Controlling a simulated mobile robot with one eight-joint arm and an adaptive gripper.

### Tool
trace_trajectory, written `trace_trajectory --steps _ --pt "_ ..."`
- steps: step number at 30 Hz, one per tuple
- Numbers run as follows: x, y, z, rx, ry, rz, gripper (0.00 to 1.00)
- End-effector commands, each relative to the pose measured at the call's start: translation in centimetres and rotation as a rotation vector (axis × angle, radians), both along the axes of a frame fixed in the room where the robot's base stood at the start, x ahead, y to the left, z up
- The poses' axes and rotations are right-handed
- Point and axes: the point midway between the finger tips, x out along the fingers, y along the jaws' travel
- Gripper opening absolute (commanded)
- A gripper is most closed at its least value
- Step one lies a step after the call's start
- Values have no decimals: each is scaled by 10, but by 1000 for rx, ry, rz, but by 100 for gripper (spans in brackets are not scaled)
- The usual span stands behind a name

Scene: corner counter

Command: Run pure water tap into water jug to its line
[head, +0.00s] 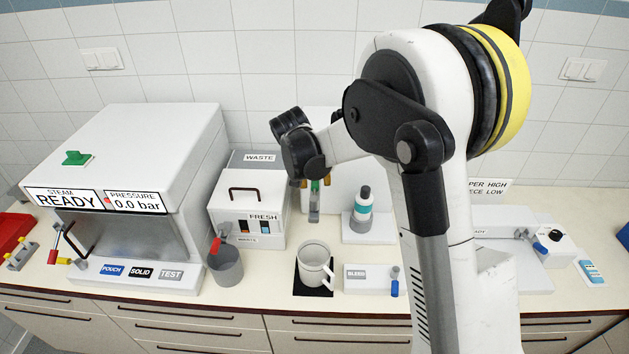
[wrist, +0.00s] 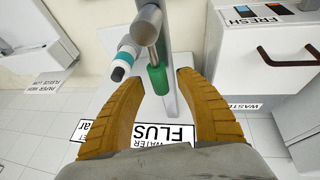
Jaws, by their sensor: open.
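The white jug (head: 313,262) stands upright on a black mat (head: 300,287) at the counter's front; its handle points right. Its fill line and water level cannot be made out. Behind it a pale upright panel carries a tap with a green lever (head: 315,212). In the wrist view the green piece (wrist: 157,78) hangs below a metal spout or stem (wrist: 148,28). My gripper (wrist: 160,84) is open, its two orange fingers on either side of the green piece, with gaps visible. In the head view my arm partly hides the tap panel.
A white box marked FRESH and WASTE (head: 246,195) stands left of the jug, with a grey cup (head: 225,266) before it. A BLEED box (head: 370,278) with a blue lever is right of the jug. A teal-labelled bottle (head: 363,204) stands behind. A steam machine (head: 140,170) fills the left.

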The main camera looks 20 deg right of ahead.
Motion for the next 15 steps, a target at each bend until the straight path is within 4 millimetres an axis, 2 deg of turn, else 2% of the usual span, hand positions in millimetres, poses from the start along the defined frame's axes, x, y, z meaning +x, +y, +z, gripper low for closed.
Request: trace_trajectory --steps 5,6,9,15 --pt "0 0 0 0 0 0 41" --pt "0 0 0 0 0 0 29" --pt "0 0 0 0 0 0 0" --pt "0 0 0 0 0 0 0"
